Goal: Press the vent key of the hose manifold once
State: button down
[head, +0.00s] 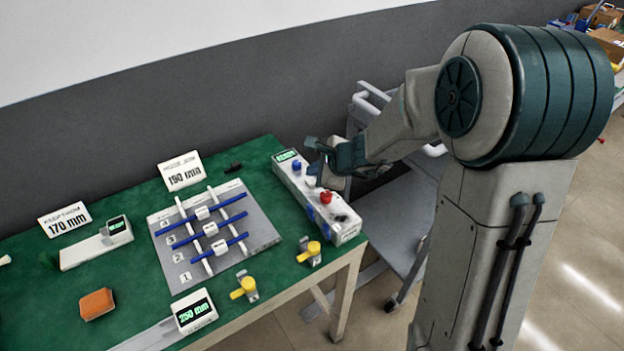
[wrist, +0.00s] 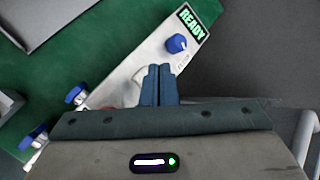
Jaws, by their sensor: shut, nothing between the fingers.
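The hose manifold (head: 283,171) is a long white box at the right end of the green table, also in the wrist view (wrist: 128,68). Its display (wrist: 190,18) reads READY, with a blue knob (wrist: 177,43) close by. A red knob (head: 326,197) and a black part (head: 340,217) sit farther along. A round pale part (wrist: 138,76) on its top is partly covered by my fingers. I cannot read which control is the vent key. My gripper (wrist: 158,70) is shut and empty over the manifold; whether it touches is unclear.
A grey board (head: 180,270) with blue rods and white clips stands left of the manifold. Yellow-handled valves (head: 243,288), signs (head: 182,171) and an orange block (head: 96,304) are on the table. A grey cart (head: 415,215) stands right of the table.

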jog(key=shift+f, duration=0.1)
dwell(0.6)
jog(key=shift+s+f+b, duration=0.1)
jog(key=shift+f+b, duration=0.3)
jog(key=shift+b, duration=0.3)
jog(key=shift+f+b, duration=0.4)
jog(key=shift+b, duration=0.1)
dwell(0.4)
jog(key=shift+r, duration=0.1)
jog(key=shift+r+p, duration=0.7)
jog(key=shift+r, duration=0.1)
notch_tip(320, 180, up, 5)
jog(key=p, duration=0.4)
dwell(0.9)
